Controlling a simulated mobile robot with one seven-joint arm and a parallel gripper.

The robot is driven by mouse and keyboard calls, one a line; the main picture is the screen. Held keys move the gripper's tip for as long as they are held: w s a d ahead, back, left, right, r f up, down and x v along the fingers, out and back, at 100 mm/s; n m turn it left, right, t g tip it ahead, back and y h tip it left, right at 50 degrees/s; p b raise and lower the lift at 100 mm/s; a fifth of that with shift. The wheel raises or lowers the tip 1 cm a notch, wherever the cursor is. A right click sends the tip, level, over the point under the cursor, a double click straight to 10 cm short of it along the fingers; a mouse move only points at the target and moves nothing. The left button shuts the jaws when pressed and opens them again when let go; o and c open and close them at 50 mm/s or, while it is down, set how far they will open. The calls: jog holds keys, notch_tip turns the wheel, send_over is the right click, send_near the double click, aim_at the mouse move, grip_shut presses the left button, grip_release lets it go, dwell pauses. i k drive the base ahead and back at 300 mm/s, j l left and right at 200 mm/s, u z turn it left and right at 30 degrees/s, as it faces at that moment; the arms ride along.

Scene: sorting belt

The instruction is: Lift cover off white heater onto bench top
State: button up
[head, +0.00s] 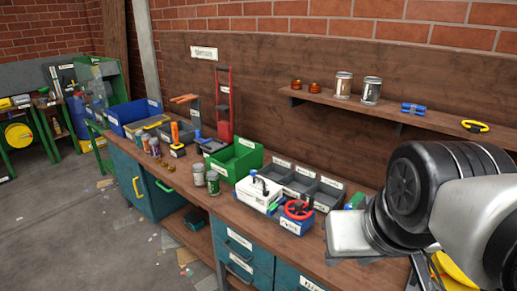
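A small white box-shaped unit (257,197), which looks like the white heater, stands on the wooden bench top (330,262) near the middle of the head view.
A blue box with a red wheel (298,209) stands right beside the heater. Grey bins (327,193) are behind it, and a green bin (237,158) is behind left. Cans (213,182) stand left. A shelf (415,122) hangs above. Some bare bench lies in front.

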aim_at(250, 187)
jog(key=i+j, duration=0.5)
jog(key=j, duration=0.25)
jog(key=i+j+z, duration=0.1)
jog(key=i+j, duration=0.4)
jog(key=j, duration=0.25)
jog(key=i+j, duration=0.2)
jog(key=j, duration=0.2)
jog(key=z, duration=0.05)
